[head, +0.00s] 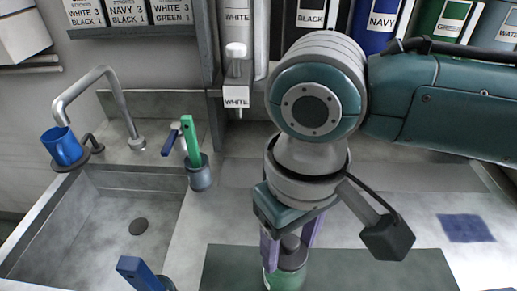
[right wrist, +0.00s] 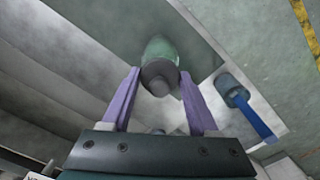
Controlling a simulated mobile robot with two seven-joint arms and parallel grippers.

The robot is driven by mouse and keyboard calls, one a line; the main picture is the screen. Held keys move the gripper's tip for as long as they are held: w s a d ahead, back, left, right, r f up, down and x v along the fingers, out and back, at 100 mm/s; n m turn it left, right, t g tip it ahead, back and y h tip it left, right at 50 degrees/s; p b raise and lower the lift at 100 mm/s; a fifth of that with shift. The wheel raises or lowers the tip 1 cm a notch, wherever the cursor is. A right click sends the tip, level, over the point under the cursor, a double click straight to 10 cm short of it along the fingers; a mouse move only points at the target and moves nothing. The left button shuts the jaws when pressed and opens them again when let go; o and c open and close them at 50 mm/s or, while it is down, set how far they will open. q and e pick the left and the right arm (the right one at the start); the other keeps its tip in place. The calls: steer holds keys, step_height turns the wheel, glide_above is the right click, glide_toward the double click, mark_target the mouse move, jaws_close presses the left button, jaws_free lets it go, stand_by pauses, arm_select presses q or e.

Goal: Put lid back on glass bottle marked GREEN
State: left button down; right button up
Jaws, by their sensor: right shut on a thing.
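A green glass bottle (head: 285,277) stands at the front edge of the head view, on or over the dark mat; its base is out of frame and no marking on it shows. A grey lid (right wrist: 159,75) is at the bottle's mouth, and the bottle's green body (right wrist: 160,48) shows beyond it in the right wrist view. My right gripper (head: 288,256), with purple fingers, points down and is shut on the grey lid. Its fingertips (right wrist: 160,72) flank the lid. Whether the lid is seated on the bottle cannot be told. My left gripper is not in view.
A dark mat (head: 225,268) lies on the counter. A sink (head: 90,225) with a faucet and a blue cup (head: 65,146) is at left. A green-handled tool (head: 191,140) stands in a grey holder; a blue-handled one (head: 140,273) is at front. Labelled canisters (head: 380,22) line the back.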

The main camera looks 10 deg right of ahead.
stand_by(0.4)
steer(key=shift+f, duration=0.15)
steer(key=shift+p, duration=0.3)
stand_by(0.4)
steer(key=shift+p, duration=0.3)
stand_by(0.4)
steer(key=o, duration=1.4)
steer(key=shift+o, duration=0.3)
